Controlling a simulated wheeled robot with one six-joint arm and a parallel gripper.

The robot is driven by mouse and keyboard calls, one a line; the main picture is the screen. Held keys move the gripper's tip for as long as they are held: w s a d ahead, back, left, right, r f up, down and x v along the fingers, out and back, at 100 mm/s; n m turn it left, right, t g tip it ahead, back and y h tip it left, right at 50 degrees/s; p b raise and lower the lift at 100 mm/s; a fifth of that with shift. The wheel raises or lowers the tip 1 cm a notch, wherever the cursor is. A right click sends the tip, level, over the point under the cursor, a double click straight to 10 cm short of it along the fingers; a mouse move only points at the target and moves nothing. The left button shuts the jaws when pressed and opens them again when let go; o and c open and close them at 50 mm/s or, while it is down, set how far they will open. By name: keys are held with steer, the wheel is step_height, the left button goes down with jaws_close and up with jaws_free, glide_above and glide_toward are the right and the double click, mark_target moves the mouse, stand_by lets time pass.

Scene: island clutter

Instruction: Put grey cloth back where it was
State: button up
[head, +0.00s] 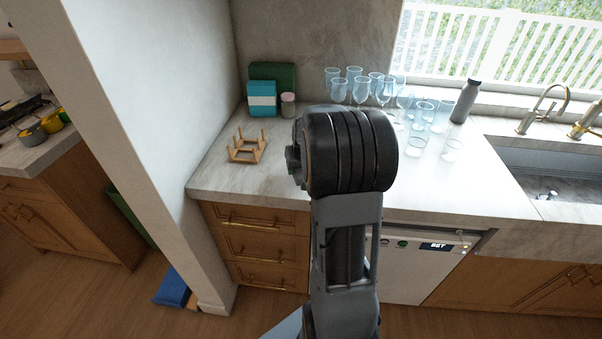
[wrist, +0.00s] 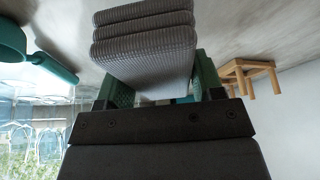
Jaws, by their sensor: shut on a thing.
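In the wrist view the grey cloth (wrist: 145,45) is folded in several thick layers with a fine ribbed texture. My gripper (wrist: 162,82) is shut on it, with one green finger at each side of the fold. The cloth sticks out beyond the fingers, above the pale counter surface. I cannot tell how far it is from the counter. In the head view my arm hides both the gripper and the cloth.
The counter (head: 225,181) holds a wooden pegged rack (head: 246,149), a teal-and-white box (head: 262,99), a small jar (head: 288,105), several clear glasses (head: 361,90) and a grey bottle (head: 465,101). A sink (head: 553,174) is at right. A teal object (wrist: 40,62) shows in the wrist view.

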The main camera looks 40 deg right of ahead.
steer(key=shift+w+d+f, duration=0.1)
steer(key=shift+d+f, duration=0.1)
steer(key=shift+f, duration=1.6)
steer(key=shift+f, duration=0.25)
steer(key=o, duration=0.9)
